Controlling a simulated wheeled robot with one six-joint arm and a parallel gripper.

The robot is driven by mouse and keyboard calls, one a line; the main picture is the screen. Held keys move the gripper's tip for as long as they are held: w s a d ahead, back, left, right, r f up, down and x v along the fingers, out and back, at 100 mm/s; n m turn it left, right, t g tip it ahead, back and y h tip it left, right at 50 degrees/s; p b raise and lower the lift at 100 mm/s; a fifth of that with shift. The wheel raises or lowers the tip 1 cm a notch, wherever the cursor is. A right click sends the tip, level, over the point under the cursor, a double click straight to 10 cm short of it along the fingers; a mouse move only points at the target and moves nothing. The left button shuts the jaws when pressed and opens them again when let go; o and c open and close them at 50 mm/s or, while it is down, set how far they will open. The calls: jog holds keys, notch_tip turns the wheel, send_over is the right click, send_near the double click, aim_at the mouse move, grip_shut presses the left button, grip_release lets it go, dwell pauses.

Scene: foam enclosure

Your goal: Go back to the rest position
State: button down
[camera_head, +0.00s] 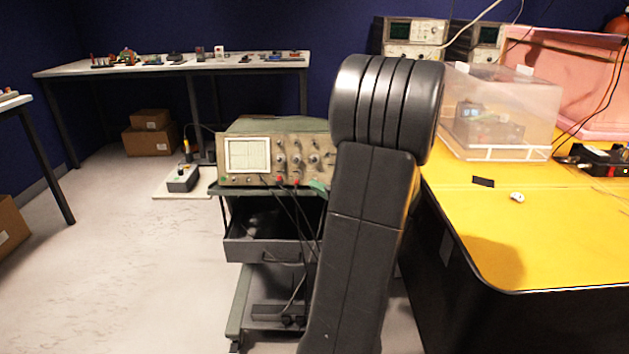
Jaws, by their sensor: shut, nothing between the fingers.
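My dark grey arm rises through the middle of the head view, with a rounded ribbed joint at its top and a long link running down to the bottom edge. My gripper is not in the picture. The arm hides part of the cart and the near left side of the yellow table. A pink foam enclosure (572,72) stands at the back right on the yellow table (535,245), partly behind a clear box (515,95).
An oscilloscope (248,157) sits on a cart with an open drawer (262,249), just left of my arm. A long bench (225,64) stands along the back wall. Cardboard boxes (148,140) lie beneath it. The pale floor (110,270) at left is largely clear.

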jog(key=shift+w, duration=0.1)
dwell(0.3)
jog(key=w+p, duration=0.1)
jog(key=p, duration=0.3)
jog(key=shift+w+p, duration=0.1)
jog(key=shift+p, duration=0.25)
jog(key=shift+r+p, duration=0.1)
jog(key=shift+p, duration=0.7)
jog(key=shift+s+r+b, duration=0.25)
jog(key=shift+s+b, duration=0.15)
jog(key=shift+s, duration=0.85)
jog(key=shift+s+r+b, duration=0.25)
jog(key=shift+s+b, duration=0.1)
jog(key=shift+s, duration=0.85)
